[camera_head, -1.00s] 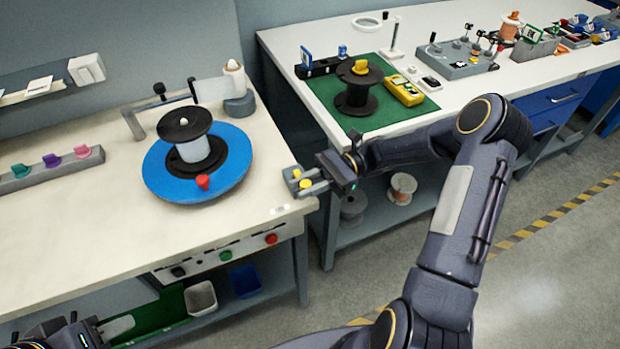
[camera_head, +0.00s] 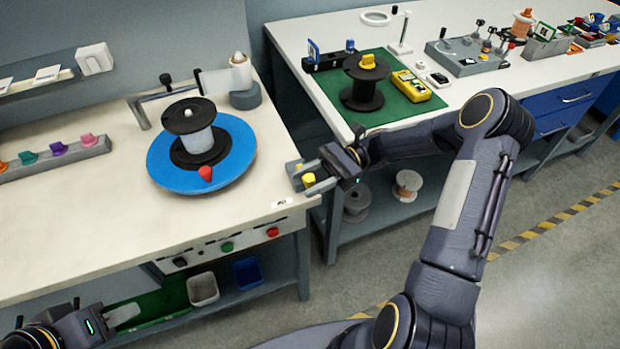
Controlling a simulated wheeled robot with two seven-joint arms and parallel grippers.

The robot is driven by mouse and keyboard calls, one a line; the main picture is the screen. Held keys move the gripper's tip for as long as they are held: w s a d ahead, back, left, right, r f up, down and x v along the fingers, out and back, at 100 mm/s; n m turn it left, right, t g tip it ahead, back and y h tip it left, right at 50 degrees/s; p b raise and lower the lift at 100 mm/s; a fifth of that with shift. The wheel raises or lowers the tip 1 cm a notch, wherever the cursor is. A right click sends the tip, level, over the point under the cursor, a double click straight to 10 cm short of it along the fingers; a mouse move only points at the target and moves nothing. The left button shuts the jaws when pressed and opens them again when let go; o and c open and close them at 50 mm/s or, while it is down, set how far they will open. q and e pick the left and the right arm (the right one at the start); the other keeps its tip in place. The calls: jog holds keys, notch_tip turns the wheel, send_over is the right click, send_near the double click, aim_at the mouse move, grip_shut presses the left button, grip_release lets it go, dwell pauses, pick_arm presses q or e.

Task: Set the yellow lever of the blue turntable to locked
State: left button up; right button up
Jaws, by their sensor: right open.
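The blue turntable (camera_head: 239,134) lies on the left workbench and carries a black-and-white spool (camera_head: 198,141). A red knob (camera_head: 205,174) sits near its front edge. The small yellow lever (camera_head: 308,179) is on a grey block (camera_head: 295,165) at the bench's right corner. My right gripper (camera_head: 312,180) is open there, with its fingers on either side of the yellow lever. I cannot tell whether they touch it. My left gripper (camera_head: 124,314) is low at the lower left, in front of the bench, far from the turntable; its opening is unclear.
A rack with coloured knobs (camera_head: 57,150) stands left of the turntable, and a bracket arm (camera_head: 140,112) behind it. The right bench holds a green mat (camera_head: 415,111) with a black spool and a yellow meter. A gap separates the benches.

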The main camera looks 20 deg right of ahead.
jog(key=w+d+b, duration=0.1)
jog(key=d, duration=0.6)
jog(key=shift+w+d, duration=0.25)
jog(key=shift+d, duration=0.1)
jog(key=s+a+r+n+t+h, duration=0.2)
jog(key=s+r+n+t+h, duration=0.1)
jog(key=s+n+h, duration=0.4)
jog(key=s+a+r+n+t+h, duration=0.3)
jog(key=s+n+t+h, duration=0.3)
jog(key=s, duration=0.8)
jog(key=shift+s+r+n+h, duration=0.3)
jog(key=shift+r+n+h, duration=0.1)
jog(key=shift+r+n, duration=0.3)
